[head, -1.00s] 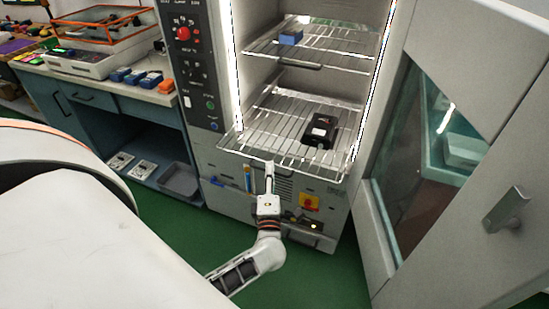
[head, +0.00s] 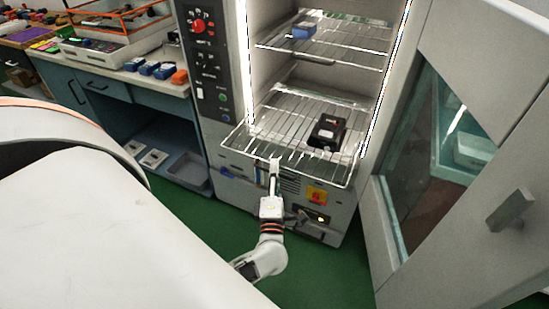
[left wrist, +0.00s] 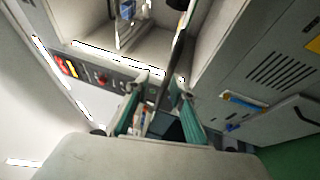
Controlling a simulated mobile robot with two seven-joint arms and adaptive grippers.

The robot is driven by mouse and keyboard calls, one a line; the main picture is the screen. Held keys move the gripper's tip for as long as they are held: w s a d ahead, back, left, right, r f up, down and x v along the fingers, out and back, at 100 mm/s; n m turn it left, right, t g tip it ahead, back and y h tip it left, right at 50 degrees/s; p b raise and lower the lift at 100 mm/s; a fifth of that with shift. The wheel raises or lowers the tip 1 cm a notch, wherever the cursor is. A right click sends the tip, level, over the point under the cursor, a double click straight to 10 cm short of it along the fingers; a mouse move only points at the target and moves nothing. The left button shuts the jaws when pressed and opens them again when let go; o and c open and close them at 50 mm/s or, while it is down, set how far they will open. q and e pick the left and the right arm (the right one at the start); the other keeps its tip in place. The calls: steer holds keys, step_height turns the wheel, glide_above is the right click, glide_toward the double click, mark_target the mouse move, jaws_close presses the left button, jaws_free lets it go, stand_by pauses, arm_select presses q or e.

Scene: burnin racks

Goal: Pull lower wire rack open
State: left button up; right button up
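The lower wire rack (head: 262,134) is slid part way out of the open cabinet, its front edge past the cabinet front. A black device (head: 327,131) sits on its right side. My left gripper (head: 274,163) is at the middle of the rack's front edge, closed on it. In the left wrist view, the two teal-padded fingers of my left gripper (left wrist: 158,88) stand either side of the thin rack (left wrist: 171,62), seen edge-on; the exact contact is hard to see. My right gripper is not in view.
An upper wire rack (head: 345,48) with a blue box (head: 304,30) stays inside the cabinet. The open cabinet door (head: 470,170) stands at the right. A bench (head: 115,82) with trays and small boxes is at the left. Green floor (head: 205,225) is clear in front.

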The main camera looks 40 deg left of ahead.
arm_select(q)
steer(key=shift+f, duration=0.2)
steer(key=v, duration=1.2)
stand_by(0.4)
